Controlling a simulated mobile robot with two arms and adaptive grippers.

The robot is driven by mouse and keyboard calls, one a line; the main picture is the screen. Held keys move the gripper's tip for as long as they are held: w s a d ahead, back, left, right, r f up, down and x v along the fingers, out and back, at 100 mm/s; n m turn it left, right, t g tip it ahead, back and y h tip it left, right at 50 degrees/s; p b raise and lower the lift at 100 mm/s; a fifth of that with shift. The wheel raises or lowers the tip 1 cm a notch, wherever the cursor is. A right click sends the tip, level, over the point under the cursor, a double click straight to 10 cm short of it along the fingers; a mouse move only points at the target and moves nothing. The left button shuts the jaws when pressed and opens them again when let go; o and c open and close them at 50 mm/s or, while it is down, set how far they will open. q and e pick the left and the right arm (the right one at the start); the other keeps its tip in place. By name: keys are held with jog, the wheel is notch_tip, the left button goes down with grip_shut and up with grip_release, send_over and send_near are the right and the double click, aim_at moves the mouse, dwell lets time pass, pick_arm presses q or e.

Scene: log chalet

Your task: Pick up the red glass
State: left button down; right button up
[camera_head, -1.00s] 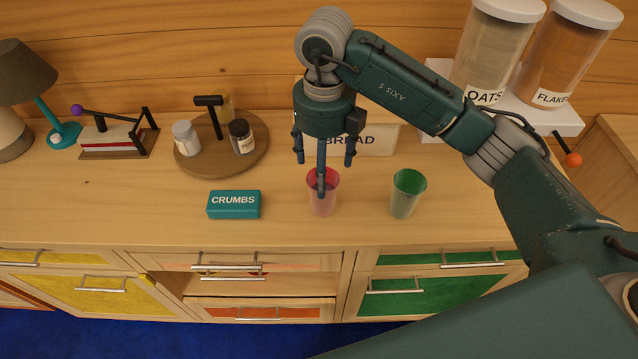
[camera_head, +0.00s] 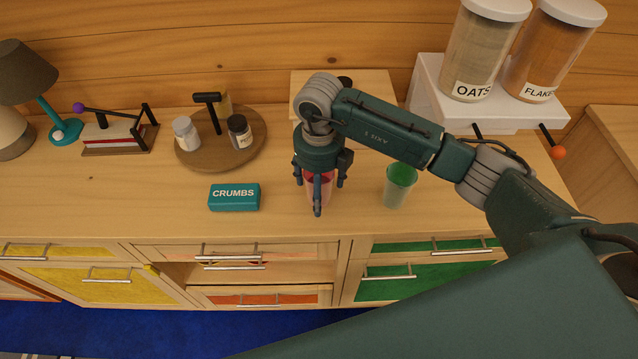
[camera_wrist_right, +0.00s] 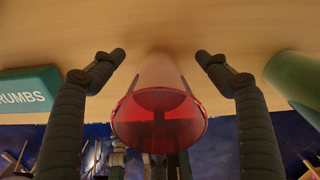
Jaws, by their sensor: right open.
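The red glass (camera_head: 326,191) stands on the wooden counter, mostly hidden in the head view behind my right gripper (camera_head: 320,196). The gripper has come down from above, with its fingers around the glass. In the right wrist view the glass (camera_wrist_right: 159,118) sits between the two fingers, its red rim nearest the camera. The right gripper (camera_wrist_right: 160,62) is open, with a gap on both sides of the glass. My left gripper is not in view.
A green glass (camera_head: 400,186) stands just right of the gripper, and a teal CRUMBS box (camera_head: 234,197) lies to the left. A round board (camera_head: 222,152) with jars is behind left. A white stand (camera_head: 470,110) holds the OATS (camera_head: 484,50) and FLAKE jars.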

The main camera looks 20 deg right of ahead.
jog(key=c, duration=1.6)
jog(key=shift+w+r, duration=0.1)
jog(key=shift+r, duration=0.1)
